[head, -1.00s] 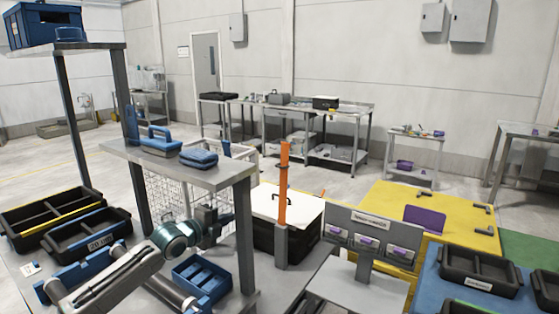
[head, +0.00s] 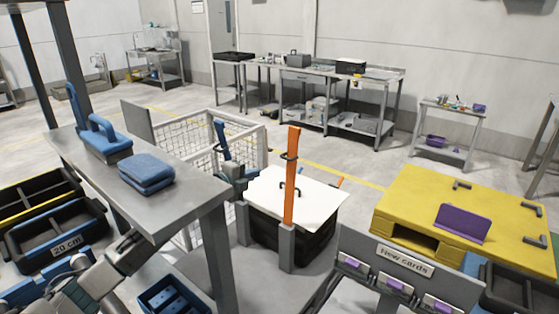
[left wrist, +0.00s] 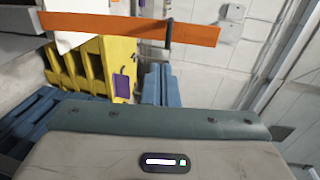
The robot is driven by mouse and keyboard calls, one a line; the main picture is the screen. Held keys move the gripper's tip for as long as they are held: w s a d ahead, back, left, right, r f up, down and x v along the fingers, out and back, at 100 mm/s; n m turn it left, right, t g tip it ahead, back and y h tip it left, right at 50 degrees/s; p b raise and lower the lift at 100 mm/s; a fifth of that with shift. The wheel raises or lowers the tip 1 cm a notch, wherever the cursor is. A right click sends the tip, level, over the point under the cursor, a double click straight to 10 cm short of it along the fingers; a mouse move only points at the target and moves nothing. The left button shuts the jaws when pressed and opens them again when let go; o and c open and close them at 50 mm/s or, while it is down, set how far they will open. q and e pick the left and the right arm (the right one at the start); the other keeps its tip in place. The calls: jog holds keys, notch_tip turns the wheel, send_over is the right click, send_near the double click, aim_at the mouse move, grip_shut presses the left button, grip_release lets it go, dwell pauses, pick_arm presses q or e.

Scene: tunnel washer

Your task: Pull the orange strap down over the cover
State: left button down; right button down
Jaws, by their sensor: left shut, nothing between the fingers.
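The orange strap (head: 293,190) stands upright from a grey post at the front of a black crate (head: 262,228). A black loop handle (head: 290,156) sits on its upper part. The white cover (head: 322,200) lies flat on the crate with a dark handle on top. My left gripper (head: 248,172) is shut and empty, left of the strap and apart from it. The shelf partly hides my left arm. In the left wrist view the strap (left wrist: 190,30) crosses the top sideways, with the cover (left wrist: 75,30) behind it. My right gripper is out of view.
A grey shelf (head: 190,200) with blue brushes stands close on the left. A wire cage (head: 190,145) is behind my gripper. A yellow pallet (head: 410,205) with a purple card and a card holder (head: 400,262) are on the right.

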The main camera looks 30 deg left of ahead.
pick_arm(q)
jog(key=w+d+f+p, duration=0.1)
jog(key=w+p, duration=0.3)
jog(key=w, duration=0.8)
jog(key=shift+d, duration=0.2)
jog(key=shift+w, duration=0.1)
